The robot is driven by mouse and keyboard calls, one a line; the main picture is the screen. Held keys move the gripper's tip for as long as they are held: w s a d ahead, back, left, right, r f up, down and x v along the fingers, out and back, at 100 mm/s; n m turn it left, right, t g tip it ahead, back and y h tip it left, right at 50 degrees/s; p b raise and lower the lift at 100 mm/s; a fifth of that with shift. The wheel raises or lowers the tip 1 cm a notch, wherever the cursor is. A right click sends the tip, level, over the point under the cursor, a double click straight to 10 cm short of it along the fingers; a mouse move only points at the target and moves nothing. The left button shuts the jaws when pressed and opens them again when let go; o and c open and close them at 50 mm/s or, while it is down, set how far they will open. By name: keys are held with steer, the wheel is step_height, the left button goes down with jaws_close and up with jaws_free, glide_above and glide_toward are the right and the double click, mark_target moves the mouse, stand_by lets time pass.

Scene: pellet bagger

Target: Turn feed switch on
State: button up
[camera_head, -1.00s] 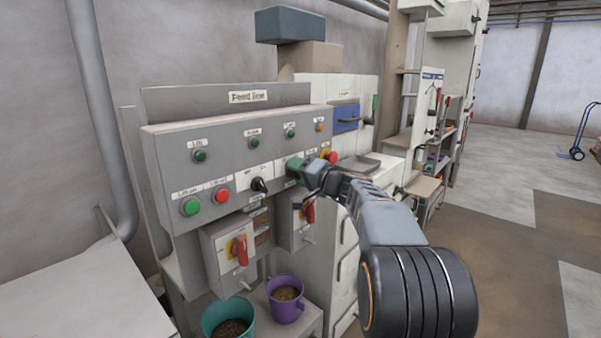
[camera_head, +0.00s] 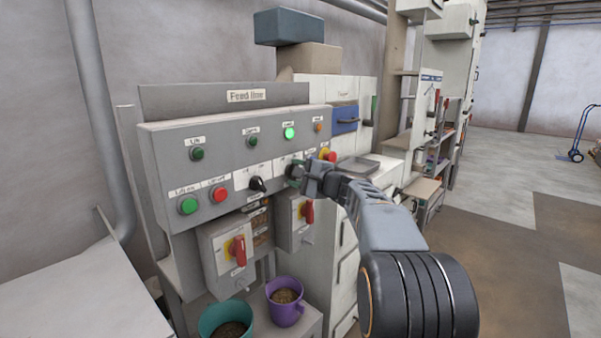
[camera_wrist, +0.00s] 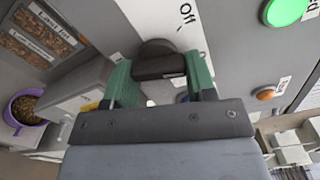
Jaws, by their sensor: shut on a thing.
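The feed switch is a black rotary knob (camera_wrist: 160,62) on the grey "Feed line" panel (camera_head: 225,150). It shows in the wrist view between the green fingers of my gripper (camera_wrist: 160,85), which are shut on it. An "Off" label is beside the knob. In the head view my gripper (camera_head: 295,172) is at the panel's right half and hides this knob. A green lamp (camera_head: 289,133) above the gripper is lit, and it also glows in the wrist view (camera_wrist: 285,10).
Another black selector knob (camera_head: 257,184) is left of my gripper. Green (camera_head: 188,206) and red (camera_head: 220,195) buttons are farther left, and a red emergency button (camera_head: 328,155) is close on the right. Boxes with red handles (camera_head: 238,250) and a purple bucket (camera_head: 285,300) are below.

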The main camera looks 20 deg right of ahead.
steer(key=shift+a+m, duration=0.1)
steer(key=shift+m, duration=1.1)
steer(key=o, duration=0.8)
steer(key=shift+o, duration=0.7)
steer(key=b+v, duration=0.1)
steer(key=v, duration=1.2)
steer(key=shift+s, duration=0.4)
